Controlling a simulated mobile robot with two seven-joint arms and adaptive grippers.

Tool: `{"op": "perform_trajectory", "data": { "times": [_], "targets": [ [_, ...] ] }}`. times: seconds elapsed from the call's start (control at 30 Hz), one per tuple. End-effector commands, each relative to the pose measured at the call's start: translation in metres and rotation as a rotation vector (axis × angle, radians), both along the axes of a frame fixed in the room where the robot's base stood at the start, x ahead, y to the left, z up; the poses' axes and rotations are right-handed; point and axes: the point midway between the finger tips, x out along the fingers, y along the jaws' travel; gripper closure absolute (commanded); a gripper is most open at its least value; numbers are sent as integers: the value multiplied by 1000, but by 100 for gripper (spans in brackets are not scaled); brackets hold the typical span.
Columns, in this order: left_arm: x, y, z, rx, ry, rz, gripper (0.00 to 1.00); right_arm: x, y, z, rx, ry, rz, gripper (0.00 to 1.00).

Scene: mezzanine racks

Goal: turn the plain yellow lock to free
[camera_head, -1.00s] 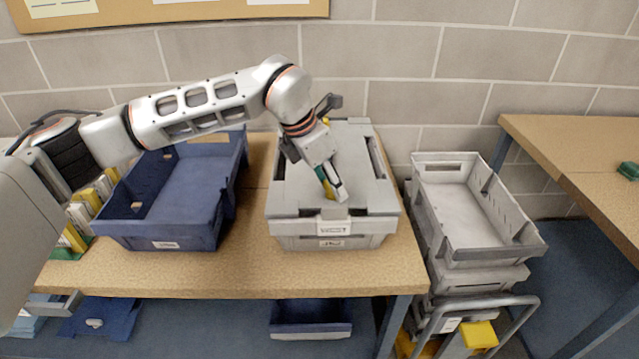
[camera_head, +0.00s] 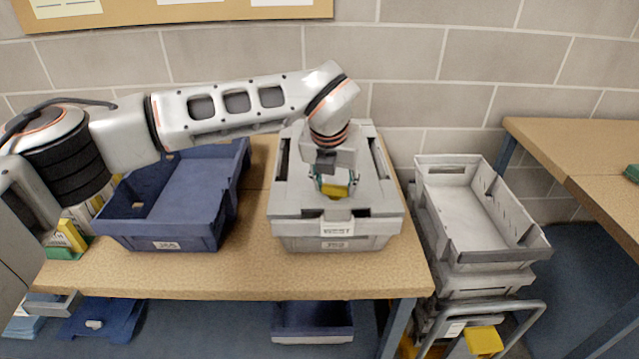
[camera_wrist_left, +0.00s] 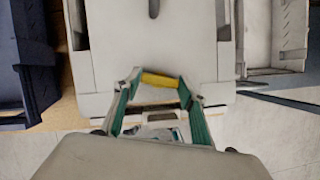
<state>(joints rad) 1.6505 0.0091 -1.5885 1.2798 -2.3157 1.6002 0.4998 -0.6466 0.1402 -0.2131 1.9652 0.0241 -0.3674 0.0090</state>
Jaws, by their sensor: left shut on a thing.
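A grey lidded crate (camera_head: 283,196) stands on the wooden table. A plain yellow lock (camera_head: 335,191) is on the front part of its lid. In the left wrist view the yellow lock (camera_wrist_left: 160,80) looks like a short bar lying crosswise between the fingertips. My left gripper (camera_head: 336,184) points down over the lid and is shut on the yellow lock; its teal fingers (camera_wrist_left: 159,84) are at the two ends of the bar. The lock's base and any marks are not clear. My right gripper is not in view.
A blue crate (camera_head: 160,230) stands close on the left of the grey crate. Stacked grey crates (camera_head: 480,255) on a trolley stand past the table's right edge. Another table (camera_head: 580,165) is at far right. The table's front strip (camera_head: 230,280) is clear.

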Motion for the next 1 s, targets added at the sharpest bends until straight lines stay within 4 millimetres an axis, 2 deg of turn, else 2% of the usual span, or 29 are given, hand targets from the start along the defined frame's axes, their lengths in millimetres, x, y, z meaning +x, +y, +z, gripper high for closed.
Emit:
{"op": "perform_trajectory", "data": {
  "times": [0.4, 1.0],
  "targets": [
    [0, -2, 0, 0, -1, 232, 98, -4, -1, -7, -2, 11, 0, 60],
    [0, -2, 0, -1, 1, 283, 98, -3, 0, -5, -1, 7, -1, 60]
  ]
}}
